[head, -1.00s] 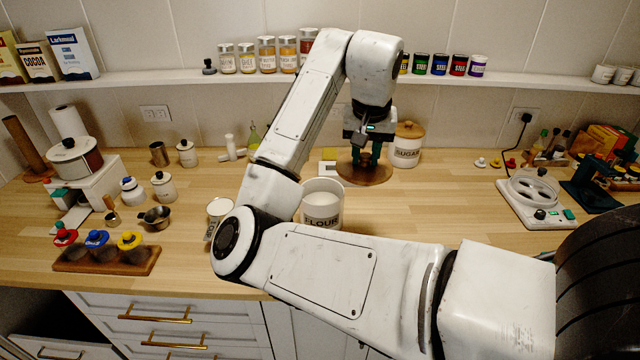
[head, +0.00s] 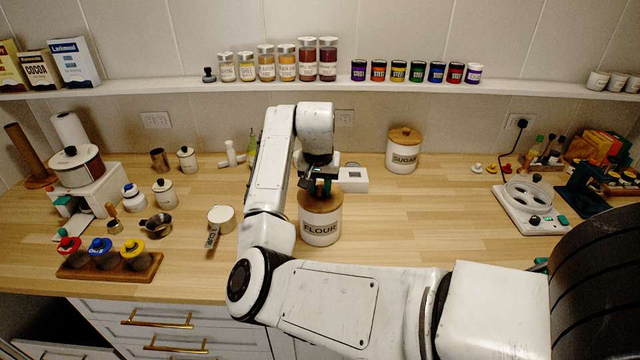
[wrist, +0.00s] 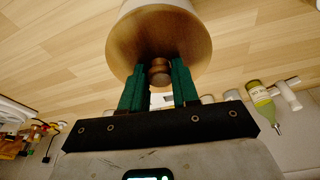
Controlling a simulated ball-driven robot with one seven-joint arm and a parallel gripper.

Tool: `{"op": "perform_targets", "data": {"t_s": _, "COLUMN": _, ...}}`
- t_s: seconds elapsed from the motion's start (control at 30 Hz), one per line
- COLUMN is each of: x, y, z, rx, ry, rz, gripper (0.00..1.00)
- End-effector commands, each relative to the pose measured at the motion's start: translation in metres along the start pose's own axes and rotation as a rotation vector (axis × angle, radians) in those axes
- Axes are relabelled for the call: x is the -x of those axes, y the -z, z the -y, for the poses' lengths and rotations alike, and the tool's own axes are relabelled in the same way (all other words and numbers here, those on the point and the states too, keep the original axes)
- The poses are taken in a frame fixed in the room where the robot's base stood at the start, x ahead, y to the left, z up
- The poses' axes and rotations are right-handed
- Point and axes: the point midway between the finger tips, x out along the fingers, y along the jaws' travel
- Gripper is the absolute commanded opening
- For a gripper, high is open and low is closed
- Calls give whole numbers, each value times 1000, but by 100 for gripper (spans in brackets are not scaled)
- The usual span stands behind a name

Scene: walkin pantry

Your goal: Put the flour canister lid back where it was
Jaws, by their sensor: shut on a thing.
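The flour canister (head: 320,227) is a white cylinder labelled FLOUR, upright on the wooden counter. Its round wooden lid (head: 322,203) lies over the canister's mouth and looks level; whether it is fully seated I cannot tell. My gripper (head: 319,186) is above the lid, with its green fingers around the lid's knob. In the wrist view my gripper (wrist: 158,78) is shut on the round wooden knob (wrist: 159,72), with the lid's disc (wrist: 180,40) beyond and part of the white canister wall behind it. The canister's open top is hidden under the lid.
The sugar canister (head: 403,152) stands behind to the right with its lid on. A small white box (head: 353,181) is just behind the flour canister. The counter right of the canister is clear.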

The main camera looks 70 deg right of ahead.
Motion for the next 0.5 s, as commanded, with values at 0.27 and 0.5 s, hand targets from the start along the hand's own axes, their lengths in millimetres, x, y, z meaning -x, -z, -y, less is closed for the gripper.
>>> {"op": "perform_targets", "data": {"t_s": 0.27, "x": -6, "y": -2, "z": 0, "rx": 0, "ry": 1, "rz": -1, "gripper": 0}}
{"op": "perform_targets", "data": {"t_s": 0.5, "x": -7, "y": -2, "z": -1, "rx": 0, "ry": 0, "rz": 2, "gripper": 51}}
